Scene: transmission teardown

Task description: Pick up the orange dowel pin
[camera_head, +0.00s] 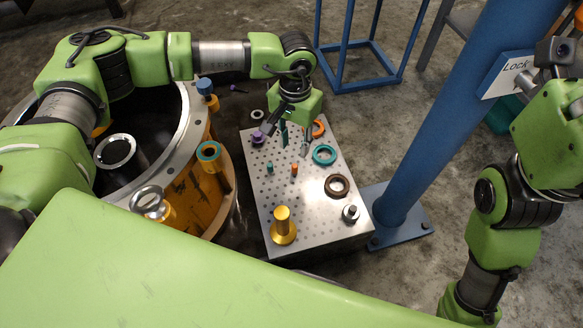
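The orange dowel pin (294,169) is a short pin standing on the perforated metal plate (318,214), near its middle. My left gripper (286,142) hangs above the far part of the plate, beyond the pin in the picture and apart from it. Its fingers are spread, pointing down. A dark green upright piece (284,133) shows between the fingers; I cannot tell whether it stands on the plate behind them. My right gripper (548,72) is at the upper right edge, partly cut off, near the blue post; its finger opening is unclear.
A teal pin (270,168) stands left of the orange one. A teal ring (324,155), orange ring (318,128), brown ring (337,186), yellow flanged shaft (283,227) and purple part (258,138) also sit on the plate. A blue post (430,130) stands at right, a round housing (185,130) at left.

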